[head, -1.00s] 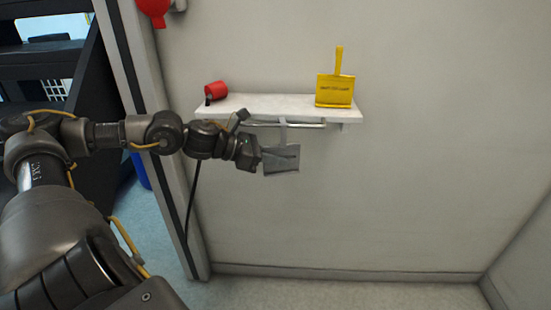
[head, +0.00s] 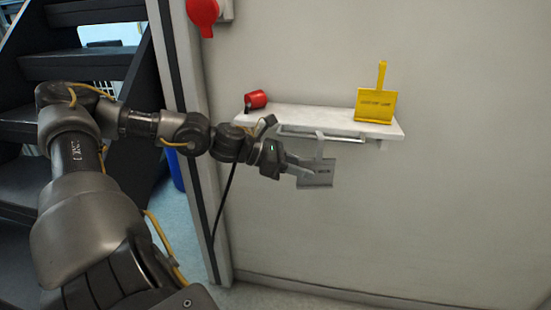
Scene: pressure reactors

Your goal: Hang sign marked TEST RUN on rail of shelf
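A grey sign (head: 318,176) with a small dark marking, too small to read, is below the shelf rail (head: 345,138). Its light hook strip (head: 320,146) reaches up to the rail and appears to be over it. The sign is slightly tilted. My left gripper (head: 304,173) is at the sign's left edge, its two fingers visibly spread apart and overlapping that edge in the head view. I cannot tell whether a finger still touches the sign. The white shelf (head: 315,117) is above the rail. My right gripper is not in view.
A red cylindrical object (head: 256,99) lies at the shelf's left end. A yellow sign with an upright handle (head: 375,104) stands at its right end. A red object (head: 202,12) is on the wall at upper left. The wall right of the shelf is clear.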

